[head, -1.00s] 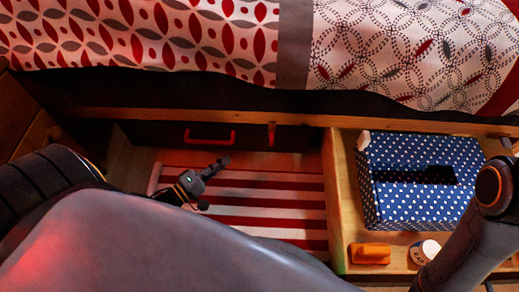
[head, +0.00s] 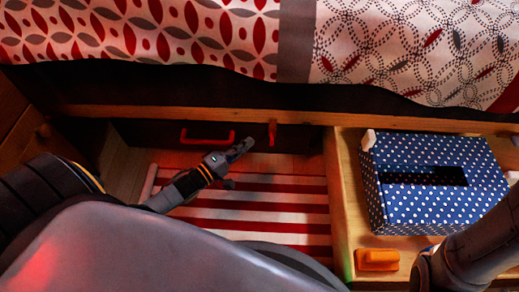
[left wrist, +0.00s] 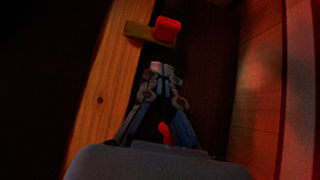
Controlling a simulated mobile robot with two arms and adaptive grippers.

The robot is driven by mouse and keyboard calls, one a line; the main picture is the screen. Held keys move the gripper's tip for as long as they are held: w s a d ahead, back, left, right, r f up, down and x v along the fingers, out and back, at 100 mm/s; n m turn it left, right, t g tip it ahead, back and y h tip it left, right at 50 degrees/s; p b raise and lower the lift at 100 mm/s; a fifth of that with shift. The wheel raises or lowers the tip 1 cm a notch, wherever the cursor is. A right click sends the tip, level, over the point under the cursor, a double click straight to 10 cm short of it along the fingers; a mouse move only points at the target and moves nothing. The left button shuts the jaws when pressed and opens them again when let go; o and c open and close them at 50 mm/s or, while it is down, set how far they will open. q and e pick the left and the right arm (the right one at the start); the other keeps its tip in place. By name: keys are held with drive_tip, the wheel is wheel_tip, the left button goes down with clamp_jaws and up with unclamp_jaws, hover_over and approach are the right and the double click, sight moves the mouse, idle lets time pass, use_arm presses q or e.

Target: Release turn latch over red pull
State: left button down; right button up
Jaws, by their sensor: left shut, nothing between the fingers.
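The red pull (head: 208,137) is a bar handle on the dark drawer front under the bed. The turn latch (head: 272,132) is a small red tab to the right of the pull, at the wooden rail. In the left wrist view, the latch (left wrist: 165,30) shows a red end on a brassy strip that crosses the rail edge. My left gripper (head: 245,147) is shut and empty, just below and left of the latch, apart from it. In the left wrist view its fingertips (left wrist: 161,70) point toward the latch, and the red pull (left wrist: 165,132) is partly hidden behind the fingers.
A wooden tray or open drawer (head: 342,205) at right holds a blue dotted box (head: 420,210) and an orange object (head: 377,260). A red-and-white striped rug (head: 260,205) lies below the drawer front. The bed (head: 140,35) overhangs above.

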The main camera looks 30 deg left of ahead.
use_arm(q)
drive_tip(key=shift+w+d+b, duration=0.3)
drive_tip(key=shift+w+d, duration=0.05)
drive_tip(key=shift+d, duration=0.3)
drive_tip(key=shift+w+d+b, duration=0.35)
drive_tip(key=shift+d, duration=0.25)
drive_tip(key=shift+w+d+b, duration=0.3)
drive_tip(key=shift+w+d, duration=0.05)
drive_tip(key=shift+d, duration=0.3)
drive_tip(key=shift+w+d+f+n+t, duration=0.25)
drive_tip(key=shift+d+n+t, duration=0.1)
drive_tip(key=shift+n+t, duration=0.25)
drive_tip(key=w+d+r+n+t, duration=0.1)
drive_tip(key=w+d+n+t, duration=0.1)
drive_tip(key=d, duration=0.4)
drive_tip(key=shift+w+d+n, duration=0.25)
drive_tip(key=shift+w+n, duration=0.05)
drive_tip(key=shift+w, duration=0.2)
drive_tip(key=v, duration=1.2)
drive_tip(key=shift+f, duration=0.1)
